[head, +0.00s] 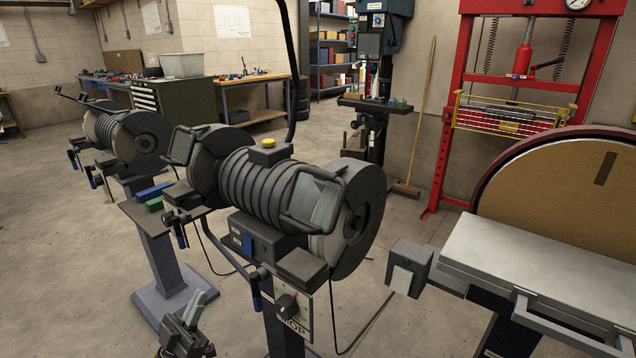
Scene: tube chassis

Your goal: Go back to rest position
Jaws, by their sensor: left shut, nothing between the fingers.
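My left gripper (200,303) shows at the bottom edge, left of the middle, in the head view. Its grey fingers point up and are shut with nothing between them. It is in front of the near bench grinder (262,190), low and to the left of that grinder's post. The rest of my left arm is cut off by the bottom edge. I do not see my right gripper in the head view.
A second grinder (130,140) stands behind on the left. A disc sander with a light table (530,265) fills the right side. A red press (453,110), a drill press (373,105) and workbenches (250,80) stand farther back. Bare concrete floor (60,270) lies at the left.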

